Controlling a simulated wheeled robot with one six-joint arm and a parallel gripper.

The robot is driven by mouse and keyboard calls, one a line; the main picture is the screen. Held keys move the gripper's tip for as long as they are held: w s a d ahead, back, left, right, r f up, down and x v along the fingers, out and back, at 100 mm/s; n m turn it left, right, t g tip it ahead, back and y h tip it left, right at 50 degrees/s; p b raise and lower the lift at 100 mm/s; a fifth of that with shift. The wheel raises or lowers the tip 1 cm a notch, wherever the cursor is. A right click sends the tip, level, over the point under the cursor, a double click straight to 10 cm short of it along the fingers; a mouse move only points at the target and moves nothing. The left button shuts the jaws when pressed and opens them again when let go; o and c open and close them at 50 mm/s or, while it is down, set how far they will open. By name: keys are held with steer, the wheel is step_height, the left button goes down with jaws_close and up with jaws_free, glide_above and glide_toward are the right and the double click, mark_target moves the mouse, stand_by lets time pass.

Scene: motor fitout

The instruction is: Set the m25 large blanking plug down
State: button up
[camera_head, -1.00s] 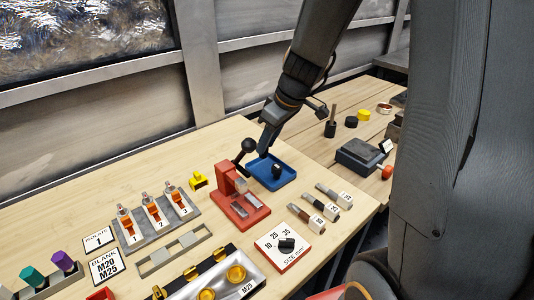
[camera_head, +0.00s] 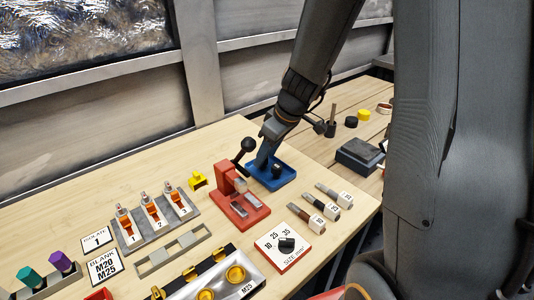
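My gripper (camera_head: 260,164) points down over the blue tray (camera_head: 287,180), with its tip low at the tray's left side. A small dark cylindrical piece (camera_head: 277,170) shows in the tray just right of the gripper. It could be the blanking plug, but no marking on it can be read. The fingers are seen edge-on and small, so I cannot tell whether they are open or shut, or whether they hold anything.
The red press (camera_head: 237,197) with its black-knobbed lever stands close in front of the tray. Several lugs (camera_head: 326,204) and a size dial (camera_head: 284,246) lie in front. A green plug (camera_head: 32,277) and a purple plug (camera_head: 61,261) stand far left.

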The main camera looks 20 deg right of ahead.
steer(key=shift+r+p, duration=0.25)
steer(key=shift+p, duration=0.05)
steer(key=b+v, duration=0.1)
steer(key=v, duration=1)
steer(key=s+a+f+m+g, duration=0.1)
steer(key=s+f+m, duration=0.1)
steer(key=s+f, duration=0.1)
steer(key=s+a+f+m+g+h, duration=0.1)
steer(key=s+f+m, duration=0.1)
steer(key=s+f, duration=0.2)
steer(key=s+a+f+m+g+h, duration=0.1)
steer(key=s+f+m, duration=0.1)
steer(key=s, duration=0.5)
steer(key=shift+f+m, duration=0.4)
steer(key=shift+f, duration=0.25)
steer(key=shift+s+f+m+h, duration=0.2)
steer(key=shift+s+m+h, duration=0.1)
steer(key=shift+s, duration=0.05)
steer(key=shift+r, duration=0.1)
